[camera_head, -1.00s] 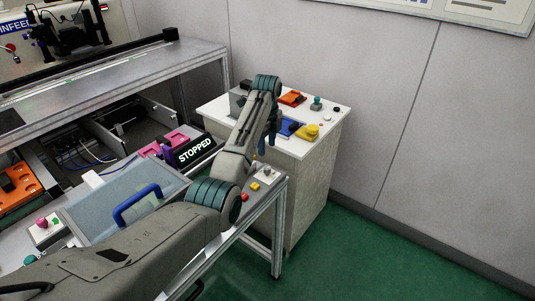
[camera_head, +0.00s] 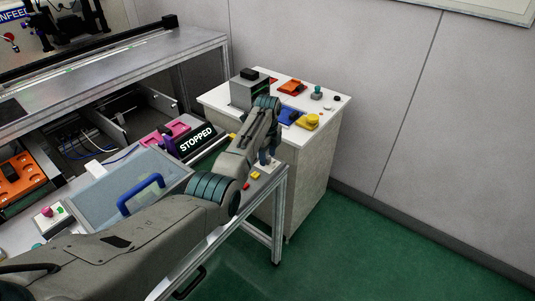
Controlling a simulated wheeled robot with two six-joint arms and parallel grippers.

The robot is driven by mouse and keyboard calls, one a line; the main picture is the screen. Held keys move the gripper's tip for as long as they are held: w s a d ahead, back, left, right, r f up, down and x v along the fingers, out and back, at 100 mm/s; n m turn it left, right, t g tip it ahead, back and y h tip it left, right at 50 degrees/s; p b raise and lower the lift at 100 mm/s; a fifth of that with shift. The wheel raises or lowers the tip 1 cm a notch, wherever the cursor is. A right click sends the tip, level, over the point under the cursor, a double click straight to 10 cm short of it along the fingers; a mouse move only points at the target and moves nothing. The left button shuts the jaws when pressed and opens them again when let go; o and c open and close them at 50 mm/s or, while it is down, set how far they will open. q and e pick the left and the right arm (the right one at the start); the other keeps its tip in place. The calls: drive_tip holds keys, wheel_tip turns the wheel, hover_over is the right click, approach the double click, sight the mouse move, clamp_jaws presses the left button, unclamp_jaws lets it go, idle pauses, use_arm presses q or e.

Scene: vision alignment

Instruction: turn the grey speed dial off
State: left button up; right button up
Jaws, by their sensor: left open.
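My left arm comes in from the lower left and reaches over the front bench. Its gripper (camera_head: 268,158) is open and points down over a small pale control panel (camera_head: 277,170) at the bench's right end. The grey speed dial cannot be made out; the gripper covers most of that panel. I cannot tell whether the fingers are around the dial or above it. A yellow button (camera_head: 255,175) and a red button (camera_head: 246,187) sit just left of the gripper. My right gripper is out of view.
A black sign reading STOPPED (camera_head: 196,139) stands left of the arm. A clear cover with a blue handle (camera_head: 141,194) lies on the bench. Behind, a white-topped cabinet (camera_head: 330,112) holds a grey box (camera_head: 249,90), orange, blue and yellow items. Green floor (camera_head: 370,240) is free at right.

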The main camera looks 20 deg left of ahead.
use_arm(q)
clamp_jaws()
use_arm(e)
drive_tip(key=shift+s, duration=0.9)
